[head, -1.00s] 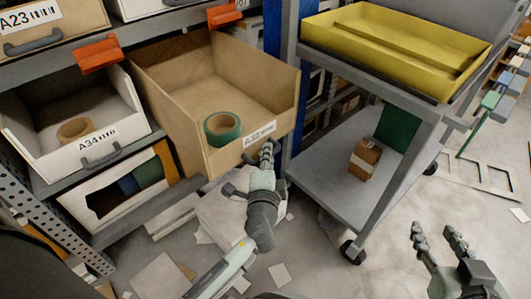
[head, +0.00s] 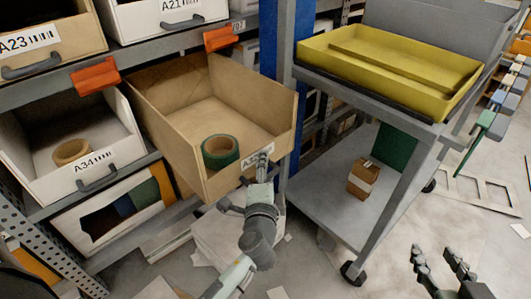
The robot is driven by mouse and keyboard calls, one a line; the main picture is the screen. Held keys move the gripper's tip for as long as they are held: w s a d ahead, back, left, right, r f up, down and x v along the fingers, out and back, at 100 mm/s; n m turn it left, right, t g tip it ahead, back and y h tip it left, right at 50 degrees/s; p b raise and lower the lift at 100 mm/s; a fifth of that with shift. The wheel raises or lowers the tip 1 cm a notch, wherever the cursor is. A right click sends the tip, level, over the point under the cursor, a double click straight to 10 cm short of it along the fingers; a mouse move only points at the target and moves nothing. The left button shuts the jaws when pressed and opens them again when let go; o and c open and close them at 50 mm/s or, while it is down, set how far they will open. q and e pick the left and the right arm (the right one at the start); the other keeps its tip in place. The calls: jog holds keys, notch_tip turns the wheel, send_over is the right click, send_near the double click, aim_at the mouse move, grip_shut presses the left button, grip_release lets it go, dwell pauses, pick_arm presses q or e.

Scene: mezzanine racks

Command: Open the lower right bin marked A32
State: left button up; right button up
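The bin marked A32 (head: 190,165) is a tan open-topped bin at the lower right of the rack, pulled far out. A green tape roll (head: 220,151) lies in it near the front. Its white label shows on the front, partly covered by my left gripper (head: 262,163). The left gripper is at the bin's front face, where the handle is hidden behind it. The fingers appear close together, but I cannot tell if they grip the handle. My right gripper (head: 446,262) is open and empty at the lower right, away from the bin.
Bin A34 (head: 45,185) holds a tan tape roll, left of A32. Orange tags (head: 95,75) hang above the bins. A grey cart (head: 310,200) stands close on the right, with a yellow tray (head: 395,75) and a small box (head: 363,179). Papers litter the floor.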

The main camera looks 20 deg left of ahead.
aim_at(266, 147)
pick_arm(q)
jog(key=o, duration=0.8)
jog(key=r, duration=0.6)
jog(key=shift+w+a+r, duration=0.2)
jog(key=shift+w+r, duration=0.15)
jog(key=shift+c, duration=0.2)
jog(key=shift+a+r, duration=0.1)
jog(key=shift+r, duration=0.5)
jog(key=shift+m+g, duration=0.3)
jog(key=f, duration=0.4)
jog(key=shift+s+d+f, duration=0.15)
jog(key=shift+d+f, duration=0.15)
jog(key=shift+f, duration=0.1)
jog(key=shift+c, duration=1)
jog(key=shift+s+d+f, duration=0.1)
jog(key=shift+s+d, duration=0.25)
jog(key=shift+s, duration=0.25)
jog(key=c, duration=0.3)
jog(key=shift+o, duration=0.3)
jog(key=v, duration=0.6)
jog(key=shift+f, duration=0.15)
jog(key=shift+s, duration=0.5)
jog(key=c, duration=0.3)
jog(key=shift+s+d, duration=0.25)
jog(key=shift+s, duration=0.25)
